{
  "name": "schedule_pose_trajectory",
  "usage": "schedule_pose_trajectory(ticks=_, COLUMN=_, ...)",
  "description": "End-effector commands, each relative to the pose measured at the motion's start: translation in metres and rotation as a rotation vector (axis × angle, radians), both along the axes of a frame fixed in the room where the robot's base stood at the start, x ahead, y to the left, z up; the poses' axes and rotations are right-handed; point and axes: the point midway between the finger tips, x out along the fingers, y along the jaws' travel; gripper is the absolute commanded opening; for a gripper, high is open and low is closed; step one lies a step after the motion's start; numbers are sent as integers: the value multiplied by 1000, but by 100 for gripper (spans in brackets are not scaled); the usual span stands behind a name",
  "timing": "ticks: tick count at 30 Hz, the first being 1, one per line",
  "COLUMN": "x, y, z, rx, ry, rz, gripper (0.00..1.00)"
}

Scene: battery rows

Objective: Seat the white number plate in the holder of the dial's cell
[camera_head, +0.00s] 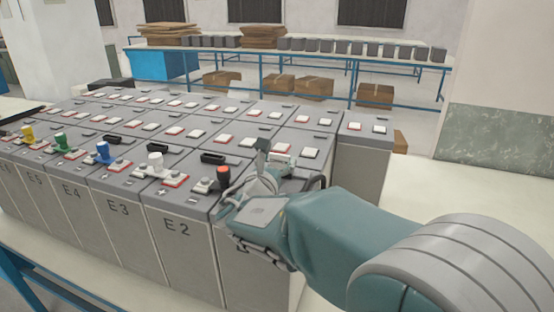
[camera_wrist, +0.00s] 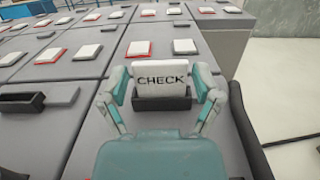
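A white plate (camera_wrist: 160,77) printed CHECK, not a number, stands upright in the wrist view. Its lower edge is hidden behind the front wall of a black holder (camera_wrist: 162,104), so it appears to be in the slot. My gripper (camera_wrist: 160,82) has one finger at each side edge of the plate and looks shut on it. In the head view my gripper (camera_head: 266,165) is over the nearest right cell, whose number it covers. A black knob with an orange top (camera_head: 223,174) stands at this cell's front left. I cannot make out a dial.
Grey cells marked E2 (camera_head: 178,226), E3 and on stand in rows to the left. Black holders, an empty one (camera_wrist: 40,98) among them, and white, blue, green and yellow knobs sit on top. A blue-legged bench (camera_head: 300,55) with boxes is behind. Floor is clear right.

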Motion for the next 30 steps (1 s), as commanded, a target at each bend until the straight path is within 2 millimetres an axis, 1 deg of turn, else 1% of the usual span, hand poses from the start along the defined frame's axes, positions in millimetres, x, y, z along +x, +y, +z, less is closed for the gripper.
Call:
schedule_pose_trajectory(ticks=11, x=0, y=0, z=0, rx=0, ry=0, rz=0, gripper=100)
schedule_pose_trajectory(ticks=14, x=0, y=0, z=3, rx=1, ry=-1, rz=0, gripper=100)
schedule_pose_trajectory(ticks=17, x=0, y=0, z=15, rx=2, ry=-3, rz=1, gripper=100)
schedule_pose_trajectory(ticks=24, x=1, y=1, z=62, rx=3, ry=-4, rz=0, gripper=100)
schedule_pose_trajectory(ticks=27, x=1, y=1, z=79, rx=2, ry=-2, rz=1, gripper=100)
schedule_pose_trajectory(ticks=30, x=1, y=1, z=91, rx=1, ry=-1, rz=0, gripper=100)
